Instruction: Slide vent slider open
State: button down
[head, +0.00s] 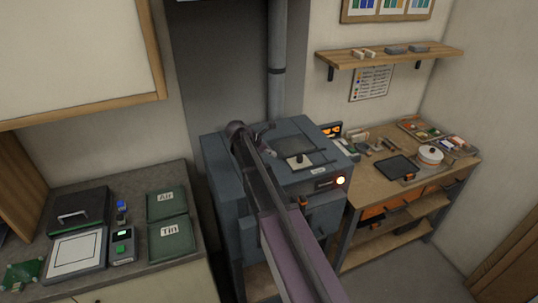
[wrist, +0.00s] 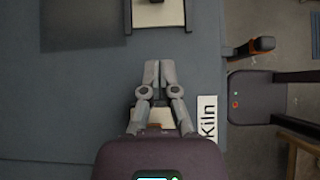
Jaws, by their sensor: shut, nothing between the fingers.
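The vent slider (head: 299,162) is a cream plate with a dark knob, set between dark rails on top of the blue-grey kiln (head: 222,150). In the wrist view, a cream plate between dark rails (wrist: 160,14) shows at the top edge, partly cut off. My gripper (wrist: 158,65) is shut and empty, with its fingertips side by side over the kiln top, just below that plate in the picture. Another cream patch (wrist: 160,117) shows between the finger bases, mostly hidden by them. I cannot tell whether the fingertips touch anything. In the head view my arm hides part of the kiln top.
The Kiln label (wrist: 207,122) lies right of my fingers. A glowing light (head: 341,180) is on the kiln front. A pipe (head: 277,80) rises behind. A wooden bench (head: 440,172) with tools stands right; a grey counter (head: 150,190) with green pads stands left.

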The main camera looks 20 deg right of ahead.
aim_at(297, 160)
jog(key=b+x, duration=0.5)
jog(key=x, duration=0.2)
jog(key=shift+d+f, duration=0.15)
jog(key=shift+f, duration=0.25)
jog(key=shift+d+r, duration=0.25)
jog(key=shift+d, duration=0.85)
jog(key=shift+w+d, duration=0.1)
jog(key=shift+d, duration=0.8)
